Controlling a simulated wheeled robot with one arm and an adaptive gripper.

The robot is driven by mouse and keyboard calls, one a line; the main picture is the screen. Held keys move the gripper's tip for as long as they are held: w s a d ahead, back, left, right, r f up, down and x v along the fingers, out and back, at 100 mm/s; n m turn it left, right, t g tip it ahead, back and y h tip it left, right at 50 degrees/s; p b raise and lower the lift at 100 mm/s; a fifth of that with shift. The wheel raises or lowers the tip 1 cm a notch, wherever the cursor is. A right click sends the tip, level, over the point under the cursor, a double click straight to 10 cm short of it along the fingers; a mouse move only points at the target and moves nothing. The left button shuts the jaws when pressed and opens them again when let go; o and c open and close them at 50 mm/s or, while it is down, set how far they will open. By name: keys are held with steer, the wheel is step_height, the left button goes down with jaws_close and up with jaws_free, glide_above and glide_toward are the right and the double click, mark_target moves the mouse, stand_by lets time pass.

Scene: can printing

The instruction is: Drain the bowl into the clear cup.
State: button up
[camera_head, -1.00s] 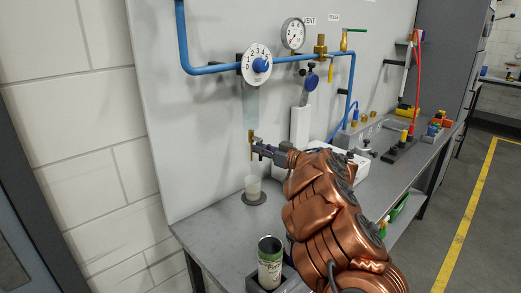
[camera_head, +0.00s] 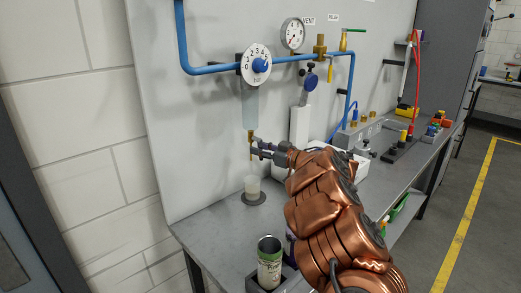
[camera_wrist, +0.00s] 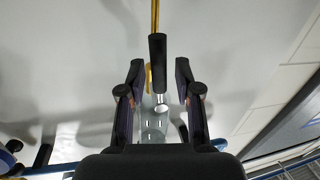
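The clear bowl (camera_head: 250,104) hangs below the blue-knobbed pressure dial on the back panel. It also shows in the wrist view (camera_wrist: 154,130). A brass drain fitting (camera_head: 251,135) sits under it, with a thin brass tube (camera_wrist: 155,16) leading down. The clear cup (camera_head: 252,186) stands upright on a dark round spot on the bench, below the drain. I cannot tell its contents. My gripper (camera_wrist: 159,70) is at the drain's height. Its fingers stand apart on both sides of a black handle (camera_wrist: 158,60), with a gap showing on each side.
A gauge (camera_head: 293,33) and blue pipe (camera_head: 212,70) are on the panel above. A white block (camera_head: 299,126) stands right of the bowl. Bench space (camera_head: 215,222) left of the cup is clear.

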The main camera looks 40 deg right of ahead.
steer(key=shift+s, duration=0.1)
steer(key=v, duration=1.2)
stand_by(0.4)
